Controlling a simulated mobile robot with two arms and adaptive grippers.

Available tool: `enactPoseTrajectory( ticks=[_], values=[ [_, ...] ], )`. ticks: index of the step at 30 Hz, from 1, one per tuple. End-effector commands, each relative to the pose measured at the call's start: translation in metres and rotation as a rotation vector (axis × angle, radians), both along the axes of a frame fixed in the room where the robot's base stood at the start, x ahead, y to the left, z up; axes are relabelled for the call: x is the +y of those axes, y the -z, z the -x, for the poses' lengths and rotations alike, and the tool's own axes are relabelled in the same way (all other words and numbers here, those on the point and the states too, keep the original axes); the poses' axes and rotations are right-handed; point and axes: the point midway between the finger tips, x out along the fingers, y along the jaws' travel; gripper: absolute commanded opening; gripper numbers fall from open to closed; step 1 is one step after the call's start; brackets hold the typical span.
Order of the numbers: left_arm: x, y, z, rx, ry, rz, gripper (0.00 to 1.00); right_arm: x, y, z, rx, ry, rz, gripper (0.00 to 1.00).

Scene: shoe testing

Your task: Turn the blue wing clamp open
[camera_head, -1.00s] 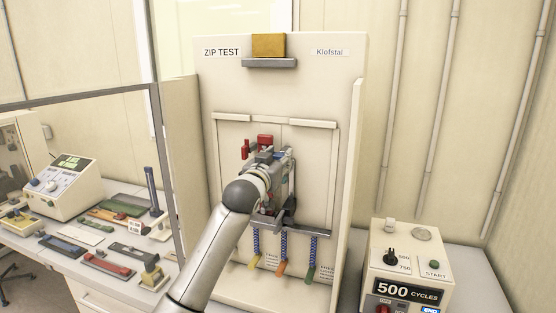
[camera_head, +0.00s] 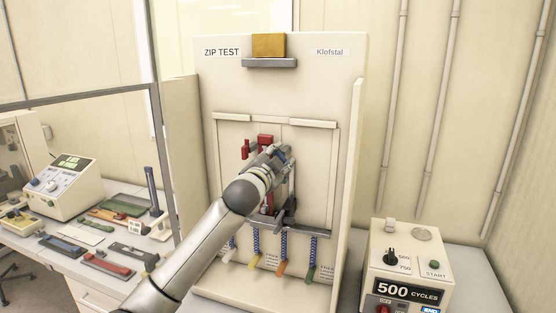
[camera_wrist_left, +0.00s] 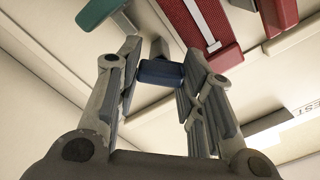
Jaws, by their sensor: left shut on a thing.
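My left gripper (camera_head: 278,154) reaches in front of the panel of the ZIP TEST machine (camera_head: 340,80). In the left wrist view the blue wing clamp (camera_wrist_left: 161,73) sits between the two fingertips of my left gripper (camera_wrist_left: 158,75), which are shut on it. A grey stem shows just behind the blue piece. In the head view the gripper and wrist hide the blue clamp, so its angle is hard to tell there. My right gripper is in neither view.
Red parts (camera_head: 265,140) sit on the panel just above my gripper. A grey bar (camera_head: 265,223) with several hanging colored zip pullers is below. A 500 CYCLES control box (camera_head: 408,265) stands at the right. A bench with shoe-testing parts (camera_head: 108,264) is at the left.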

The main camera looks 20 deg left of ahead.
Motion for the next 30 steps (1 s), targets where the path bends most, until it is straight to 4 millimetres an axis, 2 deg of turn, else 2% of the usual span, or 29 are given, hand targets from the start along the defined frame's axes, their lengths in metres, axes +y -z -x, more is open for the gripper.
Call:
enactPoseTrajectory(
  ticks=[18,30],
  values=[
    [0.0,0.0007,0.0,-0.018,0.001,-0.548,0.12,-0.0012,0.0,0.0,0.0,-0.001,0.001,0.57],
    [-0.0004,0.0012,0.0,-0.023,0.001,-0.726,0.12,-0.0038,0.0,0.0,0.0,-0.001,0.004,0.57]
  ],
)
